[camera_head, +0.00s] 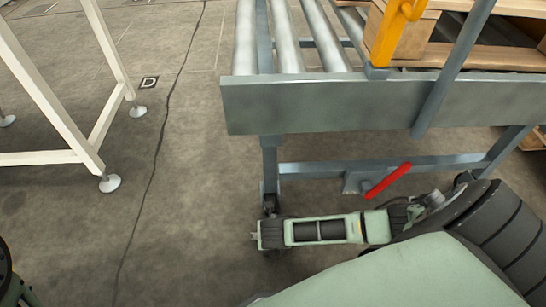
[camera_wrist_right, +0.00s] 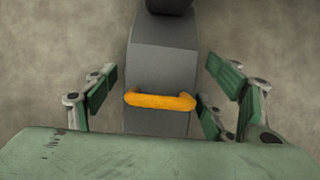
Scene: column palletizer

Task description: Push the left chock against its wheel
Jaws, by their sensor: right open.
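In the right wrist view, a grey wedge-shaped chock (camera_wrist_right: 163,62) with an orange handle (camera_wrist_right: 160,100) lies on the floor. My right gripper (camera_wrist_right: 162,88) is open, with its green fingers spread on either side of the chock. A dark rounded part, seemingly the wheel (camera_wrist_right: 168,5), shows at the top edge, close to the chock's far end; I cannot tell whether they touch. In the head view, my right arm reaches left, low beside the conveyor's near leg (camera_head: 270,165) and its caster (camera_head: 270,203). The chock is hidden there. My left gripper is out of the picture.
The roller conveyor's grey side beam (camera_head: 330,105) spans above my right arm. A red lever (camera_head: 388,180) sits on its lower crossbar (camera_head: 430,163). A white frame (camera_head: 50,100) with round feet stands at the left. The floor (camera_head: 190,200) between them is clear.

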